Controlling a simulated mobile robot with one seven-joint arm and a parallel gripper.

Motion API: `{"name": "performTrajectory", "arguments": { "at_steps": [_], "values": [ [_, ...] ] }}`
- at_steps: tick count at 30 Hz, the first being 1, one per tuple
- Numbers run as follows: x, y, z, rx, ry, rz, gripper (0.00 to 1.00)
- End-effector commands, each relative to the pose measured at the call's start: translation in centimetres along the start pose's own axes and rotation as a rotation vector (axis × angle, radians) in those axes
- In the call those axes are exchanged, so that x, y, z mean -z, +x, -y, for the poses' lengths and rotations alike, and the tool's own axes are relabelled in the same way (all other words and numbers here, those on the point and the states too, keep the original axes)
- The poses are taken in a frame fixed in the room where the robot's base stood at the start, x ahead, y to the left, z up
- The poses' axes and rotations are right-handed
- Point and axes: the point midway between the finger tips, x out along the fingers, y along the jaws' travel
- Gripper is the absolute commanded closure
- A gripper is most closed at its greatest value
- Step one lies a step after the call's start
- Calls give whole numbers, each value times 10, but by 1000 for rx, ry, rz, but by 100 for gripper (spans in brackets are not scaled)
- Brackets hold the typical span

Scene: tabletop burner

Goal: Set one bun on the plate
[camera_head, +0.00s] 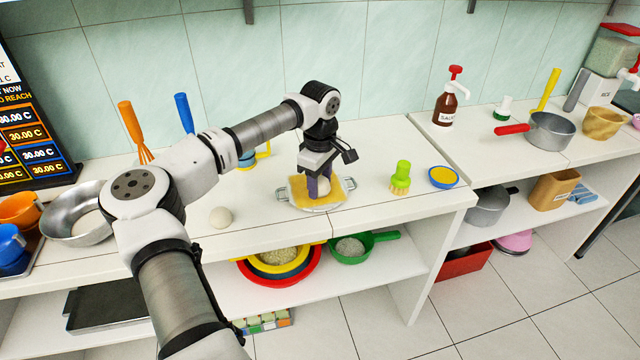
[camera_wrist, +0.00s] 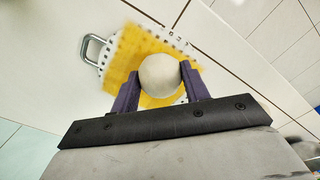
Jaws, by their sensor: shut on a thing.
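My gripper (camera_wrist: 160,88) is shut on a pale round bun (camera_wrist: 160,74), with one purple finger on each side of it. In the head view the bun (camera_head: 324,185) shows partly behind the fingers. It is over a yellow square sheet (camera_wrist: 127,50) that lies on a silver metal plate or tray with two handles (camera_head: 348,183). I cannot tell whether the bun touches the sheet. A second pale bun (camera_head: 221,217) lies on the white counter, left of the plate.
A green-topped brush (camera_head: 401,178) and a small blue dish with yellow inside (camera_head: 443,177) stand right of the plate. A metal bowl (camera_head: 76,218) is at the left. The counter's front edge is close to the plate. A sauce bottle (camera_head: 447,100) stands further right.

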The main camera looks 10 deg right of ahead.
Motion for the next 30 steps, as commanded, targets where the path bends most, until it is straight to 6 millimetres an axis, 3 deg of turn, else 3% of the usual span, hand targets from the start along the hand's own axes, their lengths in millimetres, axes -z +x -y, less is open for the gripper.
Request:
{"name": "performTrajectory", "arguments": {
  "at_steps": [3, 14, 15, 19, 30],
  "values": [
    [0, 14, 0, -1, 0, 1, 85],
    [0, 20, 0, -1, 1, 0, 85],
    [0, 19, 0, -1, 1, 0, 52],
    [0, 19, 0, -1, 1, 0, 35],
    [0, 12, 0, -2, 1, 0, 33]
  ]
}}
